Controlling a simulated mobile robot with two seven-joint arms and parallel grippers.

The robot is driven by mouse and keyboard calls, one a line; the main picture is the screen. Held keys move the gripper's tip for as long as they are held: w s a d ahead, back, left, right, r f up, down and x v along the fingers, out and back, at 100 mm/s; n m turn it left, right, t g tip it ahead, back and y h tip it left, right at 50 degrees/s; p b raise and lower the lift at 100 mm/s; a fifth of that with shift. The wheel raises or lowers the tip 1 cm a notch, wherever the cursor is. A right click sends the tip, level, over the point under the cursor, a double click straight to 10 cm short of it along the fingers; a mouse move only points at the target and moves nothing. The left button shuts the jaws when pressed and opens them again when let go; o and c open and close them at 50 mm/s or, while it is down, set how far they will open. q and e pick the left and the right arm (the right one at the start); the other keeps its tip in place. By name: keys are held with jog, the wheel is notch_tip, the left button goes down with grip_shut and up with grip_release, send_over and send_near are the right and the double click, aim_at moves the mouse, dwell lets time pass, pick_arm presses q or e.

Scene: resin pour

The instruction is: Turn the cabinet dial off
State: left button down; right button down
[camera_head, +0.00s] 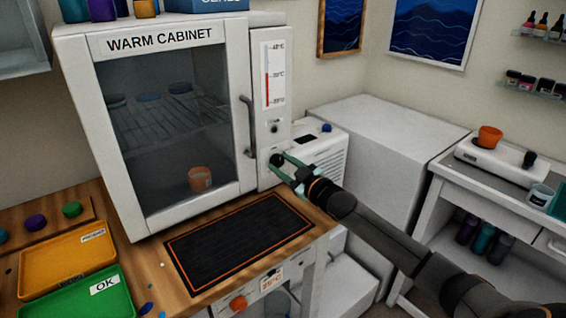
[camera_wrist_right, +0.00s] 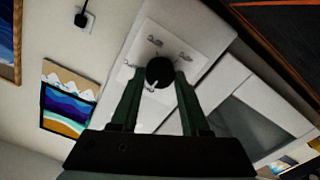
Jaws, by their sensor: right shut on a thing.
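The warm cabinet (camera_head: 160,45) stands on the wooden counter with its glass door shut. Its black dial (camera_head: 277,159) is low on the panel to the right of the door; the dial also shows in the right wrist view (camera_wrist_right: 159,72), with small markings around it. My right gripper (camera_head: 284,164) is at the dial, its green fingers shut on it from both sides; it also shows in the right wrist view (camera_wrist_right: 160,88). The markings are too small to read. My left gripper is not in view.
A black mat (camera_head: 240,240) with an orange border lies before the cabinet. Yellow (camera_head: 68,262) and green (camera_head: 95,300) trays are at the left. An orange cup (camera_head: 200,179) is inside the cabinet. A white box-shaped appliance (camera_head: 322,150) stands close to the right of the dial.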

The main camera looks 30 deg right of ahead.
jog(key=shift+n, duration=0.4)
jog(key=shift+c, duration=1.9)
grip_release()
jog(key=s+d, duration=0.1)
jog(key=s, duration=1.1)
jog(key=shift+s, duration=0.25)
